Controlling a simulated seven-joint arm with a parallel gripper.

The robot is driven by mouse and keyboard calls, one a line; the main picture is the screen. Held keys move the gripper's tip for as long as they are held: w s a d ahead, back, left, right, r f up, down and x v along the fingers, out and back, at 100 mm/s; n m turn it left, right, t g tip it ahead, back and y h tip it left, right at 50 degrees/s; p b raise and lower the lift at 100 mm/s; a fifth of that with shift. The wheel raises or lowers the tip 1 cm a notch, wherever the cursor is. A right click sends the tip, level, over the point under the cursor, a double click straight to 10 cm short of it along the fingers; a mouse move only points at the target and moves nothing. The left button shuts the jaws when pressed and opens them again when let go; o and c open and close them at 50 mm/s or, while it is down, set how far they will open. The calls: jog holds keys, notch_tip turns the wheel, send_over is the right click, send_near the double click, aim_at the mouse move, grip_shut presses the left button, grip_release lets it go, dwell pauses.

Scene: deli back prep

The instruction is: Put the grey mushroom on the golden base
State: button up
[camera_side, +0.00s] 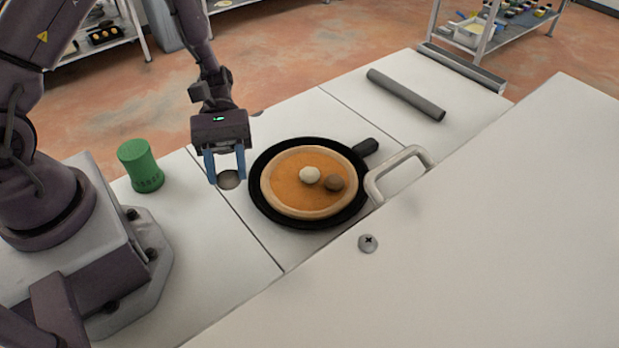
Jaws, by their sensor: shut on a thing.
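My gripper (227,174) points down at the left of the black pan, its blue fingers shut on the grey mushroom (229,181). The mushroom is a small round grey-brown thing low between the fingertips. I cannot tell whether it still touches the white worktop. The golden base (289,195) is a round orange-topped disc with a pale rim, lying in the black pan to the right of my gripper.
The black pan (260,211) has a short handle (365,148) towards the upper right. A green cup-like thing (140,165) stands left of my gripper. A grey rod (405,95) lies at the back right. A pale metal handle (376,183) rises close to the pan's right edge.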

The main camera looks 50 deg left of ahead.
jog(key=w+n+t+h, duration=0.1)
jog(key=w+n+t, duration=0.3)
jog(key=n+t, duration=0.15)
jog(key=n+t+y, duration=0.1)
jog(key=n+t, duration=0.4)
jog(key=t, duration=0.2)
send_over(276, 181)
jog(key=f, duration=0.1)
jog(key=shift+f, duration=3.9)
jog(key=shift+f, duration=0.1)
jog(key=o, duration=0.9)
